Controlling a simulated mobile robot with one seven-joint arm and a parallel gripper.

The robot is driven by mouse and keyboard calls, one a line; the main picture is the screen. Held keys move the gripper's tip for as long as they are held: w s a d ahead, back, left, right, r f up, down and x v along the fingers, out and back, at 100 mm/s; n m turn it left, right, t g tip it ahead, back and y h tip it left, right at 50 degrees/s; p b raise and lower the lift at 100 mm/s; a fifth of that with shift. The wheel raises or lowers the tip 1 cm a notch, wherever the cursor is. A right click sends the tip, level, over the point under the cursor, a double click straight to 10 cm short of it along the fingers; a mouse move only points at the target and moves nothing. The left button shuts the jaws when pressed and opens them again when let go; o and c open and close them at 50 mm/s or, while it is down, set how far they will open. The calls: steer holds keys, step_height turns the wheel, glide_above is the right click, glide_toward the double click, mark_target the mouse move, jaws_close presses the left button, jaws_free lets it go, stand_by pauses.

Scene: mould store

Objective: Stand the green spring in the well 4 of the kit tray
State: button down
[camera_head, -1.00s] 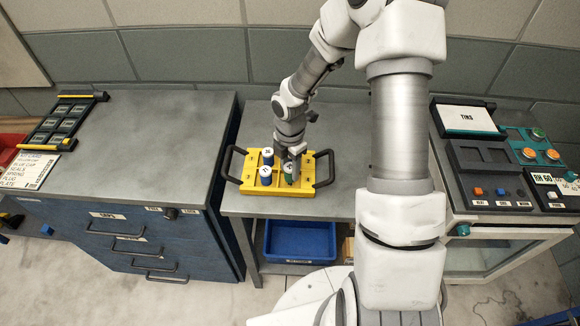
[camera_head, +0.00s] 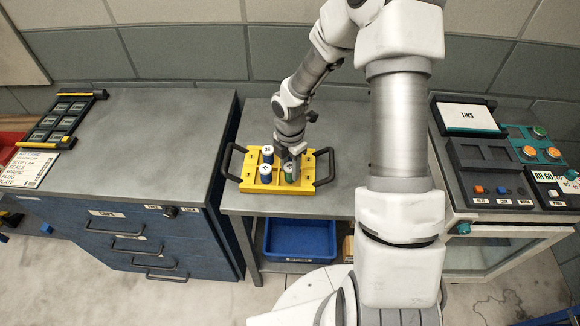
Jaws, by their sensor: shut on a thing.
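The yellow kit tray (camera_head: 262,188) with black side handles lies on the grey bench. The well numbers are too small to read surely, and my wrist hides part of the tray's back.
A blue drawer cabinet (camera_head: 140,236) stands left, with a dark rack (camera_head: 65,120) and a printed card (camera_head: 30,168) on top. A blue bin (camera_head: 300,238) sits below the bench. A control station (camera_head: 495,205) stands right. The bench right of the tray is clear.

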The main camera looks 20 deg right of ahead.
steer(key=shift+c, duration=1.8)
jaws_free()
steer(key=c, duration=0.4)
steer(key=shift+o, duration=0.2)
steer(key=shift+r, duration=0.2)
steer(key=shift+r+p, duration=0.6)
steer(key=shift+p, duration=0.1)
steer(key=shift+r+p, duration=2.75)
steer(key=shift+r, duration=0.25)
